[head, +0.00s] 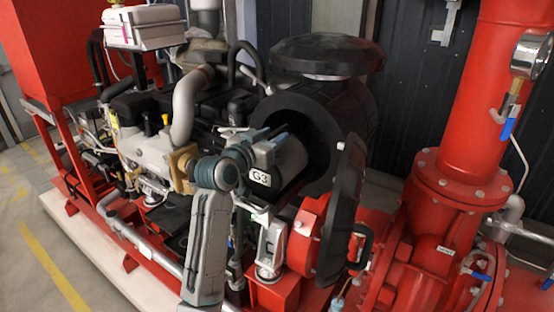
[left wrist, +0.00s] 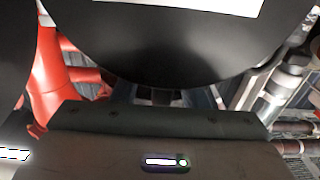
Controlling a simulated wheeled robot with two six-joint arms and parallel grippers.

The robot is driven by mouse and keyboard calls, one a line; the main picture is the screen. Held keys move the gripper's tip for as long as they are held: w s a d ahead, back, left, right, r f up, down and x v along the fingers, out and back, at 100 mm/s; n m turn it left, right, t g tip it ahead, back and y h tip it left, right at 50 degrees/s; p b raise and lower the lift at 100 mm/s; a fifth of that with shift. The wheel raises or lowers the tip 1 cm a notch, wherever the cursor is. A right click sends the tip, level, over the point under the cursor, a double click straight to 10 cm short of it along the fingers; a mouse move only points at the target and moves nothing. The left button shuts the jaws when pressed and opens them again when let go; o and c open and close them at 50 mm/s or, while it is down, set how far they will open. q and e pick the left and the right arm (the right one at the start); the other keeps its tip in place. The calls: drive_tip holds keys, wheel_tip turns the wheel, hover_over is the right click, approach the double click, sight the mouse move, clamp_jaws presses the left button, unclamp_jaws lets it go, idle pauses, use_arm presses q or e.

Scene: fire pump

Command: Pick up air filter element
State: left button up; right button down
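In the left wrist view, a large dark rounded shape (left wrist: 165,50) with a white patch fills the top, close to the camera. My dark gripper body lies along the bottom. My right gripper is not in view.
A black plate (head: 341,212) stands just right of my left arm, beside a red casing (head: 304,238). A red pipe (head: 470,110) with a gauge (head: 531,54) rises at the right. The engine (head: 150,140) is crowded with hoses. Floor shows at the far left.

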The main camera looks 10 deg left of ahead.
use_arm(q)
clamp_jaws()
drive_tip(key=shift+r, duration=0.1)
idle(0.3)
